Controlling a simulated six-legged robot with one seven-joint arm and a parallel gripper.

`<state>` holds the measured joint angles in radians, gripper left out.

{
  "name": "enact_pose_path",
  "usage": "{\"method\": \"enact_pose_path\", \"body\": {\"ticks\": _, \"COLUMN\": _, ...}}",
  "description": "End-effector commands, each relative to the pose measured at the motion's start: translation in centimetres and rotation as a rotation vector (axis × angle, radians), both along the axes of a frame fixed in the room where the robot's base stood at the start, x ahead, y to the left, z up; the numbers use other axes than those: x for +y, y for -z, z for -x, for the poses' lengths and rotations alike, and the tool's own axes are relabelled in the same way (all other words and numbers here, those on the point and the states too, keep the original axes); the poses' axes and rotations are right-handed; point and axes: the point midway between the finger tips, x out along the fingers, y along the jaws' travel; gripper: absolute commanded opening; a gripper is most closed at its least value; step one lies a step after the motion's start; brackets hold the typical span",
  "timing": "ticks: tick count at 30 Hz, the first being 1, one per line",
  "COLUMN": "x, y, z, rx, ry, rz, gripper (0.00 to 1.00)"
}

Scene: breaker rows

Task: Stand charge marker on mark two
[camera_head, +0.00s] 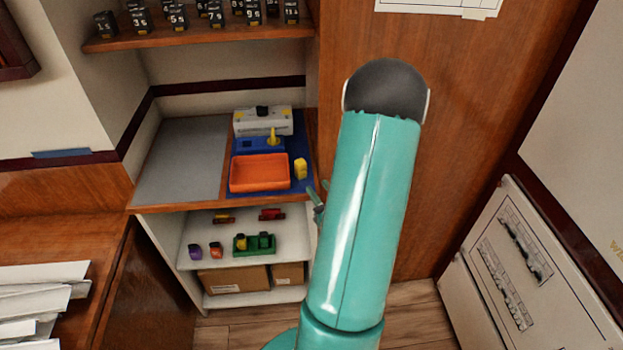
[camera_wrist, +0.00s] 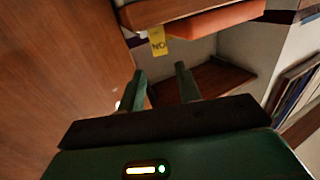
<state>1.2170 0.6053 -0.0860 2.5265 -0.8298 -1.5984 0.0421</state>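I cannot tell for sure which piece is the charge marker, and no mark two is readable. A blue block (camera_head: 258,145) with a yellow upright peg (camera_head: 273,136) stands on the upper counter. A yellow block (camera_head: 300,169) stands at the counter's right edge, right of the orange tray (camera_head: 232,184). In the wrist view a yellow lettered piece (camera_wrist: 157,41) shows beyond my fingers, beside the orange tray (camera_wrist: 212,20). My gripper (camera_wrist: 163,84) is open with nothing between its fingers. In the head view my gripper (camera_head: 319,205) is partly hidden by my arm, near the counter's right edge.
A white box (camera_head: 263,123) stands behind the blue block. The grey surface (camera_head: 185,165) left of it is bare. The lower shelf (camera_head: 205,232) holds a green base (camera_head: 254,250) and several small coloured pieces. A wooden wall (camera_head: 470,130) rises on the right.

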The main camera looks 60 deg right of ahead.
Motion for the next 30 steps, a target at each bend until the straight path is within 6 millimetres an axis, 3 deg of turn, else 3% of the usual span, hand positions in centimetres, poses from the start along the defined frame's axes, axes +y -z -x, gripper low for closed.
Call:
{"method": "enact_pose_path", "body": {"ticks": 6, "x": 0.8, "y": 0.0, "z": 1.7, "rx": 0.000, "ry": 0.001, "rz": 0.000, "gripper": 0.34}}
{"method": "enact_pose_path", "body": {"ticks": 14, "x": 0.9, "y": -0.3, "z": 1.0, "rx": 0.021, "ry": -0.007, "rz": 0.007, "gripper": 0.34}}
{"method": "enact_pose_path", "body": {"ticks": 17, "x": 1.0, "y": -1.0, "z": -1.2, "rx": 0.091, "ry": -0.026, "rz": 0.025, "gripper": 0.34}}
{"method": "enact_pose_path", "body": {"ticks": 23, "x": 2.7, "y": -4.1, "z": -7.5, "rx": 0.322, "ry": -0.050, "rz": 0.066, "gripper": 0.34}}
{"method": "enact_pose_path", "body": {"ticks": 26, "x": 4.6, "y": -6.1, "z": -10.0, "rx": 0.423, "ry": -0.048, "rz": 0.068, "gripper": 0.34}}
{"method": "enact_pose_path", "body": {"ticks": 30, "x": 8.6, "y": -9.3, "z": -12.3, "rx": 0.544, "ry": -0.050, "rz": 0.047, "gripper": 0.34}}
